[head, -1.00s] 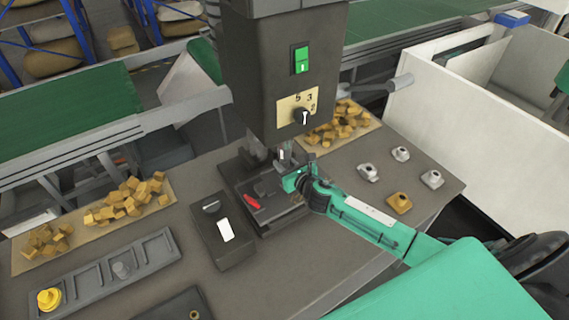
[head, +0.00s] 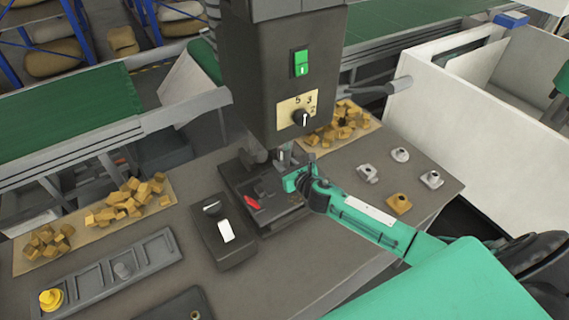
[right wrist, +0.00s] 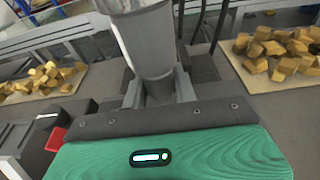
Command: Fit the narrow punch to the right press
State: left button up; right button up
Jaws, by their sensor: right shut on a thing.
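The right press (head: 285,80) is a dark grey column with a green switch and a dial. My right gripper (head: 286,168) is at its working area, under the head and above the dark bed (head: 240,183). It is shut on a small grey metal piece, apparently the narrow punch (head: 284,155), held upright. In the right wrist view a thick grey cylinder (right wrist: 147,45) rises from between the fingers (right wrist: 158,92). I cannot tell where punch and press ram meet, or whether the punch is seated. My left gripper is not in view.
A dark control box (head: 222,240) and red piece (head: 252,202) are near the bed. Small fittings (head: 399,203) stand at right. Brass-coloured blocks (head: 125,198) lie on mats.

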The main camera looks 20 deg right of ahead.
jog(key=shift+r, duration=0.2)
dwell(0.5)
jog(key=shift+f, duration=0.1)
grip_shut()
jog(key=o, duration=1.7)
grip_release()
jog(key=shift+s, duration=0.15)
jog(key=shift+p+v, duration=0.65)
jog(key=shift+v, duration=0.85)
jog(key=shift+p+v, duration=0.45)
jog(key=shift+v, duration=2.45)
